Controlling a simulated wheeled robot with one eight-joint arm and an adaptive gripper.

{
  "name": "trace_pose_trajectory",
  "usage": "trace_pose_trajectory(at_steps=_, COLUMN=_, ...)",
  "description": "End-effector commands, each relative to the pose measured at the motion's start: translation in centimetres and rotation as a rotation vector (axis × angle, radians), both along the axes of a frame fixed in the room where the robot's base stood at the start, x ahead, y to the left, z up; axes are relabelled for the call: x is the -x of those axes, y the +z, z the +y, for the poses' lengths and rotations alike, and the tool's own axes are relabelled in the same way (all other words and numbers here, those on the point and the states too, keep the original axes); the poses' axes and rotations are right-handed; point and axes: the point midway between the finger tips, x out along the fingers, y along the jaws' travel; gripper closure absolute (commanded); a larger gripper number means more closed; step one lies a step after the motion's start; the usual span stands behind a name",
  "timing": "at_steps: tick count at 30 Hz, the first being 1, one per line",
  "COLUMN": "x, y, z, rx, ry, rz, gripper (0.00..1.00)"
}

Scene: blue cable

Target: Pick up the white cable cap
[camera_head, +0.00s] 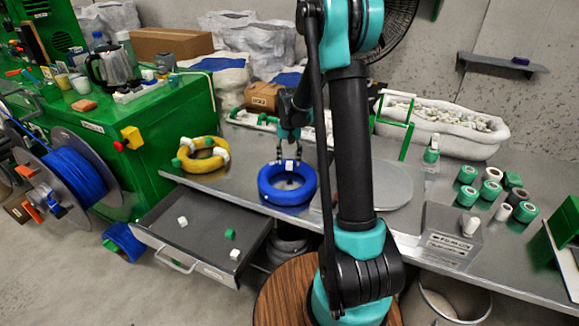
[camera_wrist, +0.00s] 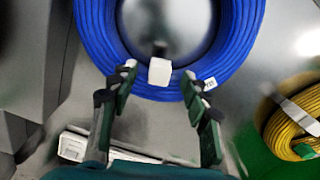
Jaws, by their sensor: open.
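A white cable cap (camera_wrist: 160,72) sits on the near part of the blue cable coil (camera_wrist: 231,50) in the wrist view. It also shows as a small white spot in the head view (camera_head: 289,166), on the coil (camera_head: 275,196) lying on the metal bench. My gripper (camera_head: 289,153) points down over the far side of the coil. In the wrist view its two dark green fingers (camera_wrist: 158,82) are spread apart, with the cap showing between their tips. Whether the fingers reach down to the cap's height is hard to tell. Nothing is held.
A yellow coil (camera_head: 205,164) with white and green pieces lies left of the blue coil. An open drawer (camera_head: 200,248) holds loose white and green caps. A grey round plate (camera_head: 392,190) is to the right, behind my arm. Several green rolls (camera_head: 467,195) stand further right.

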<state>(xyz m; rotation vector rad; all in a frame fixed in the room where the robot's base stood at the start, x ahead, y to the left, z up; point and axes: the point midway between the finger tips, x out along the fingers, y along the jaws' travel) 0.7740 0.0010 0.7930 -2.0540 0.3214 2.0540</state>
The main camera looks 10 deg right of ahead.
Motion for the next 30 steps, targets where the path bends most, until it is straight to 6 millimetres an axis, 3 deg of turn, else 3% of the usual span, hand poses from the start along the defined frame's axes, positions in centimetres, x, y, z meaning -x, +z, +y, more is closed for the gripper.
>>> trace_pose_trajectory(at_steps=3, x=0.0, y=-0.97, z=0.02, rx=0.0, ry=0.0, rz=0.0, gripper=0.53)
trace_pose_trajectory(at_steps=11, x=0.0, y=-1.13, z=0.02, rx=0.0, ry=0.0, rz=0.0, gripper=0.53)
trace_pose_trajectory(at_steps=20, x=0.0, y=-1.11, z=0.02, rx=0.0, ry=0.001, rz=0.0, gripper=0.89)
trace_pose_trajectory(at_steps=30, x=0.02, y=-0.99, z=0.02, rx=0.0, ry=0.001, rz=0.0, gripper=0.9)
